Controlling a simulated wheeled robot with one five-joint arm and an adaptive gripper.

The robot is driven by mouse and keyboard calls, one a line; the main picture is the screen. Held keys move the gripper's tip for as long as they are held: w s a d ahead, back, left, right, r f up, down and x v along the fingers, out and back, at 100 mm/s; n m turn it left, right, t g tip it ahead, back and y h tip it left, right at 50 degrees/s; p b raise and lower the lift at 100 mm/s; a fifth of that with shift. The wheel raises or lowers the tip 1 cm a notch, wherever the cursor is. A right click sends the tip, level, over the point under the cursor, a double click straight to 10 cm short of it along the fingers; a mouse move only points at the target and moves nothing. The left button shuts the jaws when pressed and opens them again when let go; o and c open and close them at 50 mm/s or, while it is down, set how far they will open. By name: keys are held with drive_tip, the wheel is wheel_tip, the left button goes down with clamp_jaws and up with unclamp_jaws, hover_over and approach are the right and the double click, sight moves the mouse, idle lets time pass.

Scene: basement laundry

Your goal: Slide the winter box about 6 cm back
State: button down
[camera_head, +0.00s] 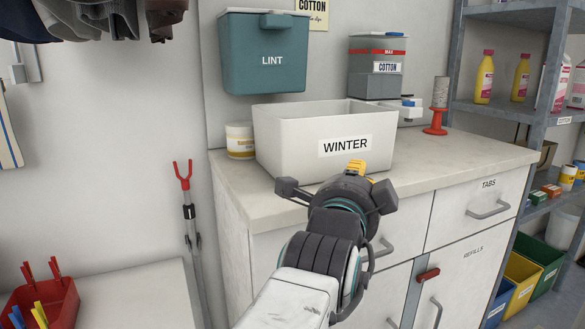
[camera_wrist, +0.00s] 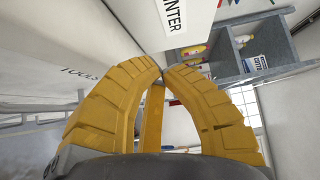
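The winter box (camera_head: 296,152) is a white open bin labelled WINTER. It stands upright on the counter (camera_head: 455,155), near its front edge. My gripper (camera_head: 357,167) is in front of the box, low by its front wall under the label. In the wrist view my gripper's yellow fingers (camera_wrist: 163,66) come together at the tips with nothing seen between them. The box's wall with part of the label (camera_wrist: 172,14) shows just beyond the tips. I cannot tell whether the tips touch the box. My wrist hides part of the counter's front edge.
A white tub (camera_head: 240,140) stands left of the box. A teal LINT bin (camera_head: 264,52) hangs on the wall behind. The counter's right side is clear.

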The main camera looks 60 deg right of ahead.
drive_tip(key=s+a+p, duration=0.1)
drive_tip(key=a, duration=0.5)
idle(0.3)
